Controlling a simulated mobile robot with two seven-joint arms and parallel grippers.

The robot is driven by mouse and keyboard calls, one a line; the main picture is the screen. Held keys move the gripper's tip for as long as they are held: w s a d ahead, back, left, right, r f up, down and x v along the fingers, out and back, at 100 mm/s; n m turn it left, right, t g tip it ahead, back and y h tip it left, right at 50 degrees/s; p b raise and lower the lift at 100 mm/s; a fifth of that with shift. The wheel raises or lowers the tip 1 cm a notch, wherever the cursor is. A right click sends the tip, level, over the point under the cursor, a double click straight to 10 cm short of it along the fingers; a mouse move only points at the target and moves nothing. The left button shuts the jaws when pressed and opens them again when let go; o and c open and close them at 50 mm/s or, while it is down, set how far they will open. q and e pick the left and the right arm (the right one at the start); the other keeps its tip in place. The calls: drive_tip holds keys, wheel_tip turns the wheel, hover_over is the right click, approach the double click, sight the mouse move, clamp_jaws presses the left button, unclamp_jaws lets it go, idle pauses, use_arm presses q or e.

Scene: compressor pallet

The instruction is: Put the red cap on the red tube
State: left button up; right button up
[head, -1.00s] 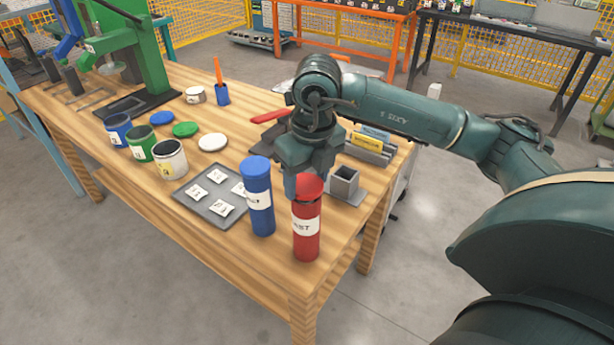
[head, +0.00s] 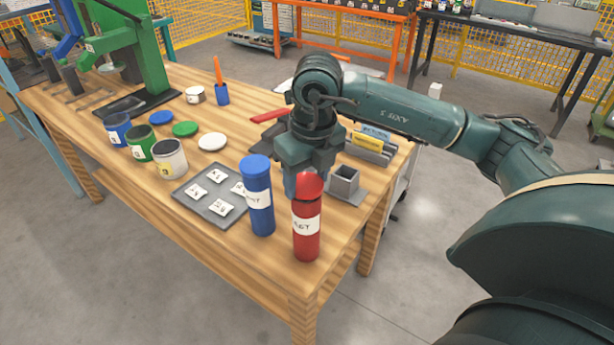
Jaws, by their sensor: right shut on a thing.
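The red tube (head: 306,238) stands upright near the front right corner of the wooden table, with a white label on its side. The red cap (head: 309,184) is at the tube's top and looks slightly tilted. I cannot tell whether it is seated or just above the rim. My right gripper (head: 306,182) comes down from behind and is shut on the red cap; its fingertips are partly hidden behind the cap. My left gripper is not in view.
A blue tube (head: 259,205) with a blue cap stands close left of the red tube. A grey tray (head: 184,197) with white cards lies left of it. A small grey square holder (head: 345,183) stands to the right. Open cans (head: 170,160) and lids stand farther left.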

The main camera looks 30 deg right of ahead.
drive_tip(key=shift+f+b, duration=0.45)
drive_tip(key=shift+b, duration=0.2)
idle(1.1)
idle(0.3)
drive_tip(key=o, duration=1)
drive_tip(key=shift+o, duration=0.4)
drive_tip(key=o, duration=0.4)
drive_tip(key=shift+c, duration=0.2)
drive_tip(key=shift+r, duration=0.1)
